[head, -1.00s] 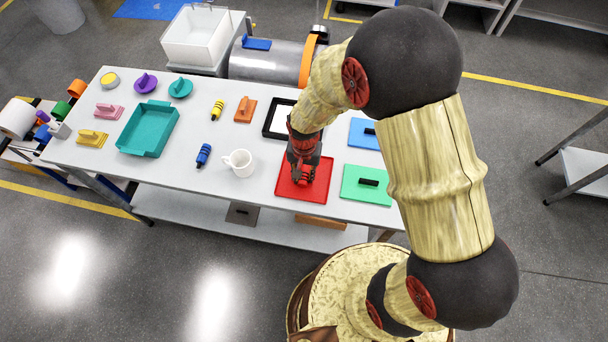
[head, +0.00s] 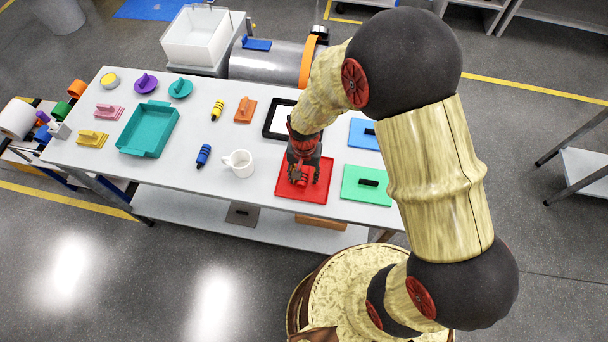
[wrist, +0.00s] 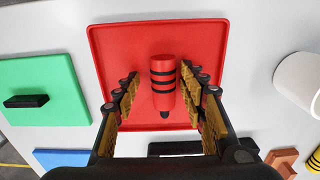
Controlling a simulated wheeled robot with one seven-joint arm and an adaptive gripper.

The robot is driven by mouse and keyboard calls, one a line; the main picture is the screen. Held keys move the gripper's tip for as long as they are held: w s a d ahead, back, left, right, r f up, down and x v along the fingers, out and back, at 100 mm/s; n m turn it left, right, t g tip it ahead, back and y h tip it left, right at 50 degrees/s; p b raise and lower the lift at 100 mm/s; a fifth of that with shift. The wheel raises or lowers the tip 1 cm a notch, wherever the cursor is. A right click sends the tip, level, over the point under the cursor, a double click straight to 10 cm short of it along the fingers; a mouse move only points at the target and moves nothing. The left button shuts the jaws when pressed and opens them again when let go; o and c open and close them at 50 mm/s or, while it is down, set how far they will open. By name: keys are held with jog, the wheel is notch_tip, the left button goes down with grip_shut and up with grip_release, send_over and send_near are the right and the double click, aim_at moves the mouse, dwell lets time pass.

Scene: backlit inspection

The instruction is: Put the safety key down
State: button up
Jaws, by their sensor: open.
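The safety key appears to be the red cylinder with black bands (wrist: 162,88) and a dark tip. It lies on the red tray (wrist: 112,45), which also shows in the head view (head: 318,193). My gripper (wrist: 161,82) is open, with one finger on each side of the key and a visible gap to it on both sides. In the head view my gripper (head: 304,176) is low over the red tray, and its fingers partly hide the key.
A green plate (head: 353,191) and a blue plate (head: 362,140) lie right of the tray. A white mug (head: 240,166) stands to its left and a black frame (head: 269,132) lies behind. Blue (head: 203,155) and yellow (head: 217,110) banded cylinders are farther left.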

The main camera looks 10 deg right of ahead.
notch_tip(320, 180, up, 13)
jog(key=p, duration=0.2)
notch_tip(320, 180, up, 15)
jog(key=n+t, duration=0.2)
jog(key=t, duration=0.1)
send_over(305, 176)
jog(key=s+d, duration=0.4)
jog(key=d, duration=0.1)
jog(key=s+d+r+n+t, duration=0.2)
jog(key=s+d+r, duration=0.2)
jog(key=s+r, duration=0.5)
jog(key=shift+s+d+r+t, duration=0.15)
jog(key=shift+s+r+t, duration=0.15)
jog(key=shift+s, duration=0.55)
notch_tip(305, 176, down, 6)
jog(key=b, duration=0.6)
jog(key=shift+f, duration=0.25)
jog(key=shift+r, duration=0.2)
jog(key=shift+c, duration=1.3)
